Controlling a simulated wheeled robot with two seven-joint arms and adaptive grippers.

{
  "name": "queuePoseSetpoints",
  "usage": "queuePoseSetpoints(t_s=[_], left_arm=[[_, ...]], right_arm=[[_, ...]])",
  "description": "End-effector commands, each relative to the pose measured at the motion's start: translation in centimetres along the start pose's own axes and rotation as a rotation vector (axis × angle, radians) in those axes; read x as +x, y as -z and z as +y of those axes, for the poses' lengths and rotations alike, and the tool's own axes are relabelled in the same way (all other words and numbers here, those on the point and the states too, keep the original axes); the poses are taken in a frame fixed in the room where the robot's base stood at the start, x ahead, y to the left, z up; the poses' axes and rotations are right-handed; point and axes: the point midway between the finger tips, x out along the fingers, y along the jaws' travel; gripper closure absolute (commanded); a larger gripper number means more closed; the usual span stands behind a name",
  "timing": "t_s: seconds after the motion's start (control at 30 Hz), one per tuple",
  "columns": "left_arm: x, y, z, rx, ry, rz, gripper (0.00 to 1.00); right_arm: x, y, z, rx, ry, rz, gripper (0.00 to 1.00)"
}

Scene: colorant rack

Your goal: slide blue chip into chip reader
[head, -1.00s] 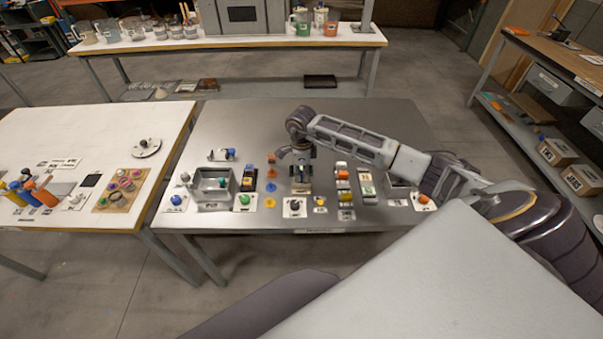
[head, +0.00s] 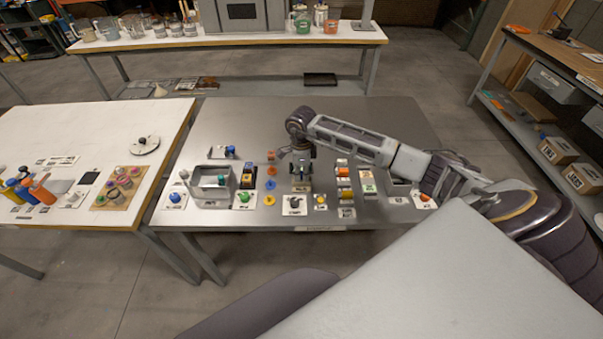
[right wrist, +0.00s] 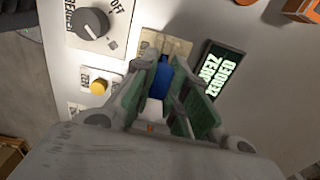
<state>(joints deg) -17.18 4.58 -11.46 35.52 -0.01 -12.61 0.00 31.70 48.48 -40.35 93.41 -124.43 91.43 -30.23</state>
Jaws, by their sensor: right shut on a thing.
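The blue chip (right wrist: 161,79) is between the green-padded fingers of my right gripper (right wrist: 172,95) in the right wrist view. The gripper is shut on it. The chip's far end lies over a tan block (right wrist: 178,46), which looks like the chip reader. I cannot tell whether the chip touches it or is in its slot. In the head view my right gripper (head: 301,171) points down just above the reader (head: 300,188) on the metal table. The fingers hide most of the chip there. My left gripper is not in view.
A dark display with green letters (right wrist: 219,78) lies right of the reader. A dial (right wrist: 89,24) and a yellow button (right wrist: 98,87) are on the left. In the head view, a grey bin (head: 211,193) and coloured blocks crowd the front; the table's back (head: 250,120) is clear.

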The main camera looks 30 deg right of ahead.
Motion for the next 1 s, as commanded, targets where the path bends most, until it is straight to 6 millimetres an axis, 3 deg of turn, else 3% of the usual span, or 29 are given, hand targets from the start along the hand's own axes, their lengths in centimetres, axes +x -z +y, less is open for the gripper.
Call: queuePoseSetpoints(t_s=[0.47, 0.5, 0.67, 1.0], left_arm=[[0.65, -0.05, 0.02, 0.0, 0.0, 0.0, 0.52], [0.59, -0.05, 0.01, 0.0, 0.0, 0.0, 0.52], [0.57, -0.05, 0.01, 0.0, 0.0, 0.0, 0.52], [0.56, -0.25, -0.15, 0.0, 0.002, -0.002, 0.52]], right_arm=[[0.81, 0.01, 0.0, 0.0, 0.0, 0.001, 0.98], [0.77, 0.02, 0.01, 0.0, 0.0, 0.001, 0.8], [0.82, 0.03, 0.07, 0.0, -0.002, 0.002, 0.6], [0.68, 0.01, 0.01, 0.0, 0.0, 0.0, 0.6]])
